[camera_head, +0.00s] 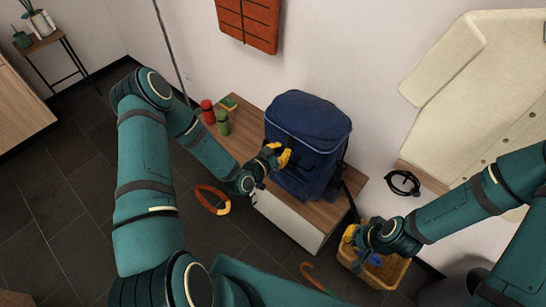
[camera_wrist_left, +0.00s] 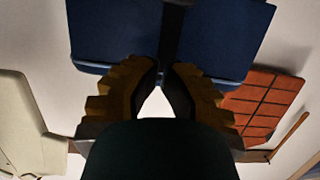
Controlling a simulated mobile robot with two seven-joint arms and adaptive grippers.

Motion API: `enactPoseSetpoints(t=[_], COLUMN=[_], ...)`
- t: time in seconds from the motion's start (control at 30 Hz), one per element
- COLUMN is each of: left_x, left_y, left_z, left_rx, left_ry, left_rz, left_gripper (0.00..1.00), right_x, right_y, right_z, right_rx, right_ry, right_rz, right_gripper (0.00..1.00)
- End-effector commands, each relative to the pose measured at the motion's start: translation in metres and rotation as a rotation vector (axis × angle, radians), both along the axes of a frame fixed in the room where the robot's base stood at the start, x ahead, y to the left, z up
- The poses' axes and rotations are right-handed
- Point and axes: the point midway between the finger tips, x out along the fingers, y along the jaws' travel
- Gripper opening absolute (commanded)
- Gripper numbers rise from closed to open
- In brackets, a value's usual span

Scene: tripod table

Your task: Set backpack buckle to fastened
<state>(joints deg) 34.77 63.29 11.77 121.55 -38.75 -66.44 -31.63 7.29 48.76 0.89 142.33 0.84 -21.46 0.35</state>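A blue backpack (camera_head: 308,125) stands upright on a wooden-topped bench. Dark straps show on its front, and my left gripper (camera_head: 283,156) is at that front. In the left wrist view, the backpack (camera_wrist_left: 115,35) fills the top, with a dark strap (camera_wrist_left: 172,30) running down between the close-set yellow fingertips of my left gripper (camera_wrist_left: 165,68). The fingers look closed on this strap. The buckle's parts cannot be made out, hidden by the fingers or too small. My right gripper (camera_head: 349,238) is over a wicker basket, away from the backpack; its finger gap is not clear.
The bench (camera_head: 325,214) also bears a red bottle (camera_head: 207,112) and a green bottle (camera_head: 223,122) to the left. The basket (camera_head: 398,272) stands on the floor at its right. An orange ring-shaped thing (camera_head: 224,207) lies in front. Black headphone-like gear (camera_head: 403,183) is at the right.

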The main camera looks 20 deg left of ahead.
Motion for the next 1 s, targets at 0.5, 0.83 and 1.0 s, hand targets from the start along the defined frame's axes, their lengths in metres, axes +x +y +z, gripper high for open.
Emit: enactPoseSetpoints(t=[0.5,0.83,1.0], left_x=[0.024,0.024,0.024], left_y=[-0.009,-0.009,-0.009], left_z=[-0.046,-0.047,-0.053], left_rx=[-0.001,0.000,0.001], left_ry=[0.001,0.000,0.000], left_rz=[0.000,0.000,0.000], left_gripper=[0.00,0.00,0.00], right_x=[-0.002,-0.002,-0.003], right_y=[0.000,0.000,0.000], right_z=[-0.005,-0.004,-0.010], right_rx=[0.000,0.001,0.002], right_ry=[0.003,0.004,0.007], right_rz=[0.002,0.003,0.005], right_gripper=[0.00,0.00,0.00])
